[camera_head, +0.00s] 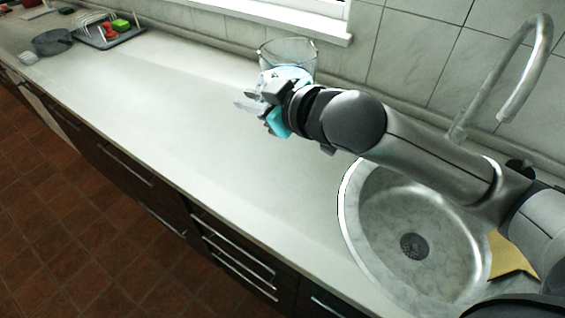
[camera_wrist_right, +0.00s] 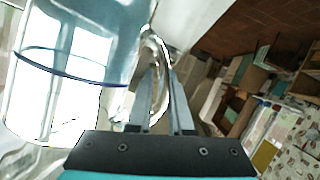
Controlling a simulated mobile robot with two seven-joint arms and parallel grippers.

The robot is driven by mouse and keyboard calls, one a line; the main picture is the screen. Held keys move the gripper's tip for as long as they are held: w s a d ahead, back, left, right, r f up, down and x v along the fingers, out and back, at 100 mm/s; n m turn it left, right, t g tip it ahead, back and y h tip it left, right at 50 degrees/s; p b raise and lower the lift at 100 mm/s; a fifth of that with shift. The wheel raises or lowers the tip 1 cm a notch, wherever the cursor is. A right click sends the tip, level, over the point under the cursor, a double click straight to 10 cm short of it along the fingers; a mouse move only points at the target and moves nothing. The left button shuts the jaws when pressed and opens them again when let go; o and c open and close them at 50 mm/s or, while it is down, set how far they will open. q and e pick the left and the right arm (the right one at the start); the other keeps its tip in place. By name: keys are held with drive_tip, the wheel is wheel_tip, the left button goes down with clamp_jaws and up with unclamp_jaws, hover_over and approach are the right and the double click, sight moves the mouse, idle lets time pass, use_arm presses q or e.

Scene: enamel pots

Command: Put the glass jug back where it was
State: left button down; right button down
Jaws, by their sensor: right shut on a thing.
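The clear glass jug (camera_head: 288,50) is at the back of the counter, below the window sill, with its lower part hidden behind my right gripper (camera_head: 250,101). In the right wrist view the jug (camera_wrist_right: 70,70) fills the left side, with a dark blue line around it. Its glass handle (camera_wrist_right: 158,48) lies between the fingers of my right gripper (camera_wrist_right: 163,88), which is shut on it. I cannot tell whether the jug's base touches the counter (camera_head: 170,110). My left gripper is not in view.
A round sink (camera_head: 372,215) with a tall tap (camera_head: 530,70) is at the right, a yellow cloth (camera_head: 508,255) beside it. A dish rack (camera_head: 105,35) with red and green things and a grey pot (camera_head: 52,41) stand far left. The middle counter is clear.

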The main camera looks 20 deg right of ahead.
wheel_tip(320, 180, down, 20)
drive_tip(key=b, duration=0.6)
drive_tip(key=shift+r, duration=0.2)
drive_tip(key=c, duration=1.3)
unclamp_jaws()
drive_tip(key=shift+f, duration=0.2)
drive_tip(key=o, duration=0.5)
drive_tip(key=shift+c, duration=0.2)
drive_tip(key=shift+s+r, duration=0.1)
drive_tip(key=shift+s, duration=0.05)
